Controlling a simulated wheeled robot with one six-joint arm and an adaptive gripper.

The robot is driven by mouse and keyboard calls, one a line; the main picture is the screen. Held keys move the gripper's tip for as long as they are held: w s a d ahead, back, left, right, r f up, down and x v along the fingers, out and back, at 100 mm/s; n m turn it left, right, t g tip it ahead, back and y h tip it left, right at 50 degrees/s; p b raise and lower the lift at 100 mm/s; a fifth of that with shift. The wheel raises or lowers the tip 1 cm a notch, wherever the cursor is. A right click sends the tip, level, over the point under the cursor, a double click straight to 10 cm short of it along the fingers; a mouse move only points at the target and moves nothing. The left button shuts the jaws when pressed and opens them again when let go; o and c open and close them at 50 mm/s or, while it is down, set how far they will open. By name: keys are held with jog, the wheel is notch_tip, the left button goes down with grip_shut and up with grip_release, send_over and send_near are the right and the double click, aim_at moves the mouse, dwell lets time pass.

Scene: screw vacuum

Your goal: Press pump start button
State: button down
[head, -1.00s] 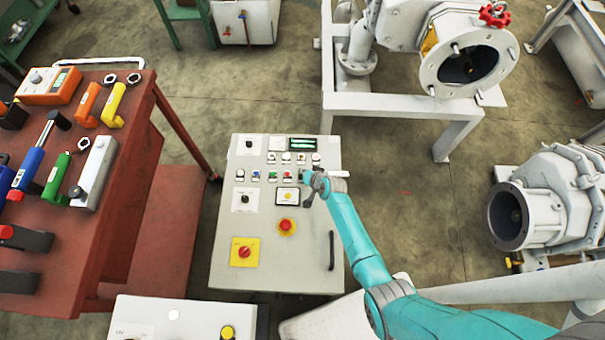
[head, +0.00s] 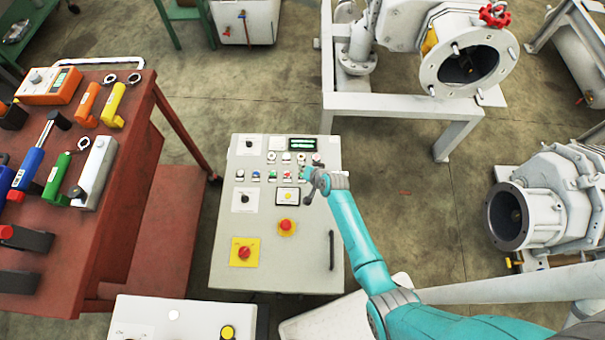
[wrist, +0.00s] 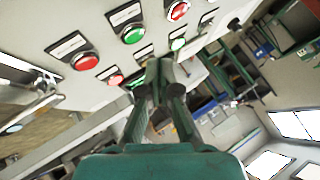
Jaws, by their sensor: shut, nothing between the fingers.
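The pump control panel (head: 262,267) is a light grey cabinet with rows of small buttons and a lit green display (head: 302,144). My gripper (head: 307,184) is shut and empty over the right side of its button rows and hides some buttons. Larger green (wrist: 132,34) and red (wrist: 85,60) buttons show to the left. Labels are too small to read, so I cannot tell which is pump start, nor whether the fingers touch one.
A red emergency stop (head: 286,227) and a red rotary switch on a yellow plate (head: 244,252) are lower on the panel. A door handle (head: 331,250) stands at its right. A red tool cart (head: 125,180) is left; white pump equipment (head: 540,210) is right.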

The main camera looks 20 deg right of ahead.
jog(key=shift+r, duration=1.6)
jog(key=shift+s, duration=0.1)
jog(key=shift+s+f, duration=0.15)
jog(key=shift+s, duration=0.2)
jog(key=shift+n+t+h, duration=0.5)
jog(key=s, duration=1.1)
jog(key=shift+s, duration=0.35)
jog(key=s+r+n+t, duration=0.1)
jog(key=s+r, duration=0.3)
jog(key=s, duration=0.3)
jog(key=s+r+n+t, duration=0.1)
jog(key=s+r, duration=0.2)
jog(key=s, duration=0.5)
jog(key=s+r+n+t, duration=0.1)
jog(key=s+r, duration=0.4)
jog(key=r, duration=0.4)
jog(key=s+r+n+t, duration=0.1)
jog(key=s+r, duration=0.5)
jog(key=r, duration=0.3)
jog(key=s+r+n+h, duration=0.1)
jog(key=s+r, duration=0.5)
jog(key=r, duration=0.2)
jog(key=shift+s+r+t, duration=0.15)
jog(key=shift+r+t, duration=0.25)
